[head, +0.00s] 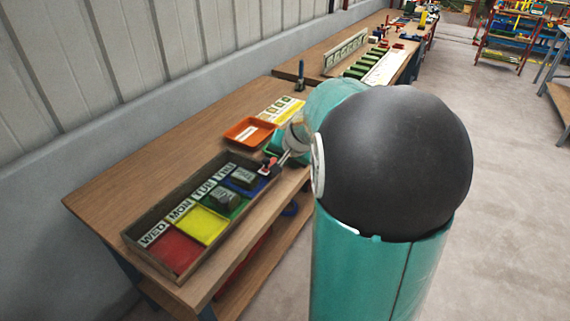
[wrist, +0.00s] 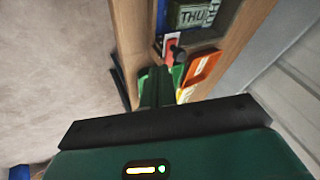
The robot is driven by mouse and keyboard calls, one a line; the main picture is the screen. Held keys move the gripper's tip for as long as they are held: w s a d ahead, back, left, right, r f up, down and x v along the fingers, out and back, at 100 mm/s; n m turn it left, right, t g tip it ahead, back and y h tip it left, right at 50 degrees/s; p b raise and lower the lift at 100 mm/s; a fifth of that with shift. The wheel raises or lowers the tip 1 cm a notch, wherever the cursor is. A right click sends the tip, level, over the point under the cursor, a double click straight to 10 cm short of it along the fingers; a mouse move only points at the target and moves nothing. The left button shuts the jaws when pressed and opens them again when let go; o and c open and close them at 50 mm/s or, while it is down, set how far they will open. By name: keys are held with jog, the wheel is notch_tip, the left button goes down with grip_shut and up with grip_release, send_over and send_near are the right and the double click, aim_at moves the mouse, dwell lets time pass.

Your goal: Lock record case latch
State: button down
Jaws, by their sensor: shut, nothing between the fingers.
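The record case (head: 150,262) is a long dark-framed wooden case on the bench, with red, yellow, green and blue compartments and day labels. Its latch (head: 268,164) is a small red piece at the case's far right end. In the wrist view the latch (wrist: 171,48) shows as a red and white plate with a dark knob, close to the THU label. My gripper (head: 279,163) is right at this end of the case; its narrow fingers (wrist: 160,78) are shut with nothing between them, beside the knob. I cannot tell whether they touch it.
Dark blocks (head: 225,198) sit in the case. The wooden bench (head: 112,195) is bare toward the wall.

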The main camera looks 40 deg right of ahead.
jog(key=r, duration=0.1)
jog(key=s+a+r, duration=0.1)
jog(key=r, duration=0.1)
jog(key=s+a+r, duration=0.1)
jog(key=shift+s+r, duration=0.25)
jog(key=shift+r, duration=0.15)
jog(key=shift+s, duration=0.15)
jog(key=s+a+r+n, duration=0.1)
jog(key=s+a+n, duration=0.4)
jog(key=s+a, duration=0.3)
jog(key=s+a+r+n+g+y, duration=0.1)
jog(key=s+a+n, duration=0.5)
jog(key=a, duration=1)
jog(key=s+r, duration=0.1)
jog(key=s, duration=0.2)
jog(key=shift+a, duration=0.1)
